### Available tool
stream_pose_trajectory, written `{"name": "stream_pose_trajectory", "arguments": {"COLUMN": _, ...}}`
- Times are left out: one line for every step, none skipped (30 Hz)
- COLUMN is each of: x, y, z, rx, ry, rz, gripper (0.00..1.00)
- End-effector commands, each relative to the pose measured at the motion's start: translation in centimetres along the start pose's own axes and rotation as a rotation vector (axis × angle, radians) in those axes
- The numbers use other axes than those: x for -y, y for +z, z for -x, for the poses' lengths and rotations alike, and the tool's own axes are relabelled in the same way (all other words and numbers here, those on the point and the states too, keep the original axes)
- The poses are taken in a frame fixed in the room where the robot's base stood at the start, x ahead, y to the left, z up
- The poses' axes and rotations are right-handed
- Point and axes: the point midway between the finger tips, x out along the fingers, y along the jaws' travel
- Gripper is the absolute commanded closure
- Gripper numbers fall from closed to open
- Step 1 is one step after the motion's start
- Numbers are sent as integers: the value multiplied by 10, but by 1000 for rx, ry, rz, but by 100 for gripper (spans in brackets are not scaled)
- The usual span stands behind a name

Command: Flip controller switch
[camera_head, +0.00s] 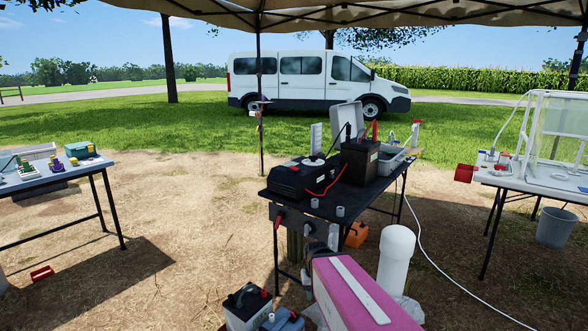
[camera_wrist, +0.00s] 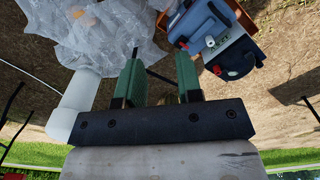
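A black box (camera_head: 298,178), possibly the controller, sits on the dark table's (camera_head: 325,206) left side with a red cable. A grey panel on the table's front edge carries a red lever (camera_head: 278,222) and a dark knob (camera_head: 308,228). I cannot tell which part is the controller switch. My gripper (camera_wrist: 158,62) shows in the wrist view with its two green fingers apart and nothing between them. In the head view I cannot make out the gripper clearly. The controller does not show in the wrist view.
A white upright pipe (camera_head: 396,262) stands before the table; it also shows in the wrist view (camera_wrist: 75,118) beside clear plastic sheeting (camera_wrist: 85,40). A black battery (camera_head: 360,160) stands on the table. Side tables flank it.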

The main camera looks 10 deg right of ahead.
Motion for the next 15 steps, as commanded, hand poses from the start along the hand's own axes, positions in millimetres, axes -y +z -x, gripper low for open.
{"name": "stream_pose_trajectory", "arguments": {"x": 0, "y": -1, "z": 0, "rx": 0, "ry": 0, "rz": -1, "gripper": 84}}
{"name": "stream_pose_trajectory", "arguments": {"x": 0, "y": -3, "z": 0, "rx": -1, "ry": 0, "rz": -3, "gripper": 94}}
{"name": "stream_pose_trajectory", "arguments": {"x": 0, "y": -6, "z": 1, "rx": -2, "ry": -1, "rz": -7, "gripper": 100}}
{"name": "stream_pose_trajectory", "arguments": {"x": 0, "y": -11, "z": 2, "rx": -2, "ry": -2, "rz": -11, "gripper": 100}}
{"name": "stream_pose_trajectory", "arguments": {"x": 0, "y": -16, "z": 3, "rx": -3, "ry": -3, "rz": -17, "gripper": 100}}
{"name": "stream_pose_trajectory", "arguments": {"x": 0, "y": -26, "z": 5, "rx": -5, "ry": -5, "rz": -28, "gripper": 100}}
{"name": "stream_pose_trajectory", "arguments": {"x": 0, "y": -34, "z": 7, "rx": -8, "ry": -7, "rz": -39, "gripper": 100}}
{"name": "stream_pose_trajectory", "arguments": {"x": 0, "y": -44, "z": 10, "rx": -11, "ry": -9, "rz": -51, "gripper": 100}}
{"name": "stream_pose_trajectory", "arguments": {"x": 0, "y": -58, "z": 14, "rx": -14, "ry": -12, "rz": -69, "gripper": 100}}
{"name": "stream_pose_trajectory", "arguments": {"x": 0, "y": -70, "z": 18, "rx": -15, "ry": -15, "rz": -85, "gripper": 100}}
{"name": "stream_pose_trajectory", "arguments": {"x": 0, "y": -82, "z": 22, "rx": -18, "ry": -18, "rz": -100, "gripper": 100}}
{"name": "stream_pose_trajectory", "arguments": {"x": 0, "y": -98, "z": 28, "rx": -22, "ry": -22, "rz": -123, "gripper": 100}}
{"name": "stream_pose_trajectory", "arguments": {"x": 0, "y": -111, "z": 34, "rx": -24, "ry": -25, "rz": -140, "gripper": 100}}
{"name": "stream_pose_trajectory", "arguments": {"x": 0, "y": -122, "z": 40, "rx": -26, "ry": -28, "rz": -157, "gripper": 100}}
{"name": "stream_pose_trajectory", "arguments": {"x": 0, "y": -138, "z": 47, "rx": -29, "ry": -32, "rz": -179, "gripper": 100}}
